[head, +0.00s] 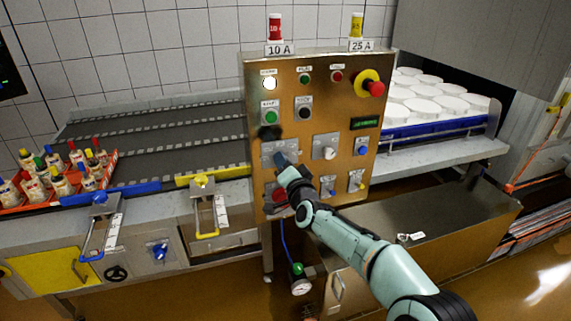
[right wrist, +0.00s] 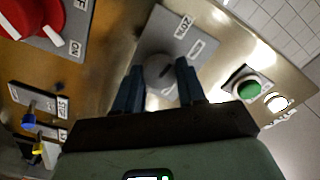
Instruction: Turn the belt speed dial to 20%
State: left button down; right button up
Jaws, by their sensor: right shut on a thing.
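A control panel (head: 310,100) faces me. Its grey dial plate (head: 268,148) sits at the left, below the start button. It also shows in the right wrist view (right wrist: 180,28), with labels too small to read surely. A round grey dial knob (right wrist: 158,70) stands on that plate between my fingers. My right gripper (head: 283,162) is shut on this knob. The fingers show on both sides of it in the right wrist view (right wrist: 159,82). The knob's pointer and setting cannot be made out. My left gripper is not in view.
A white knob (head: 326,147) sits right of the dial. A red rotary switch (right wrist: 38,15) lies below it. A green button (head: 270,117) sits above, and a red emergency stop (head: 375,88) at upper right. A dark belt (head: 160,140) runs left. White moulds (head: 425,105) stand behind right.

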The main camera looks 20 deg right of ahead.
jog(key=shift+n, duration=0.6)
jog(key=o, duration=1.1)
jog(key=shift+c, duration=0.2)
jog(key=s+b, duration=0.1)
jog(key=s, duration=1.2)
jog(key=shift+s+d, duration=0.2)
